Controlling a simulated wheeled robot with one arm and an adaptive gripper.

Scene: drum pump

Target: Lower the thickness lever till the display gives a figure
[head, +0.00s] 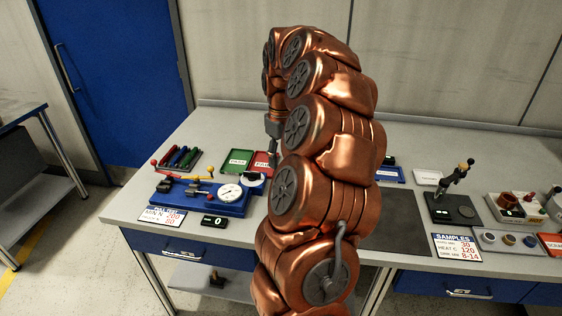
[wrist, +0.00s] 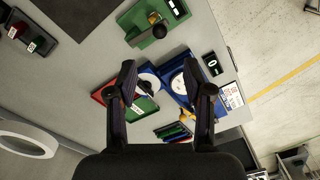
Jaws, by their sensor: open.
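My gripper (head: 274,150) hangs over the bench's left part, mostly behind my arm. In the wrist view its two fingers (wrist: 160,80) are apart, with nothing held. Below them is a blue gauge base (wrist: 170,103) with a white dial (wrist: 178,82). In the head view this blue base (head: 222,207) carries the white dial (head: 230,192), a yellow lever (head: 197,177) and a red-knobbed rod (head: 160,178). A small black display (head: 213,221) in front reads 0. A green device (wrist: 160,30) with a knobbed lever stands at the wrist view's top. I cannot tell which lever is for thickness.
A green tray (head: 237,161) and a red tray (head: 263,160) lie behind the gauge. Red, green and blue bars (head: 180,157) lie at left. A black stand with a lever (head: 457,175) and a sample card (head: 457,247) are at right. My arm hides the bench's middle.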

